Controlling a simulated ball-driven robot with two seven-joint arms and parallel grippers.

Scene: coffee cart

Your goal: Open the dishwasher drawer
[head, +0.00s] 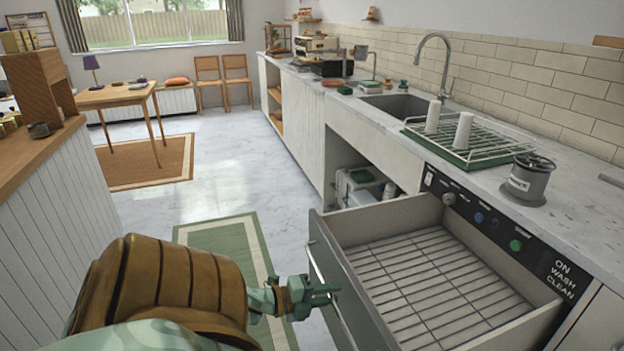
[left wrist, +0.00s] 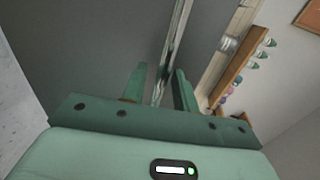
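The dishwasher drawer (head: 352,286) is pulled well out from under the counter, and its wire rack (head: 440,290) shows empty inside. A thin metal handle bar (head: 330,284) runs along its grey front; the bar (left wrist: 176,45) also shows in the left wrist view. My left gripper (head: 322,290) is at this handle. In the left wrist view, the fingers of my left gripper (left wrist: 160,88) stand apart on either side of the bar, with a small gap showing on each side. My right gripper is not in view.
A control panel (head: 500,231) with knobs is above the drawer. A green drying rack (head: 468,140) with two white cups and a grey metal pot (head: 528,180) stand on the counter. A green rug (head: 225,240) lies on open floor left of the drawer.

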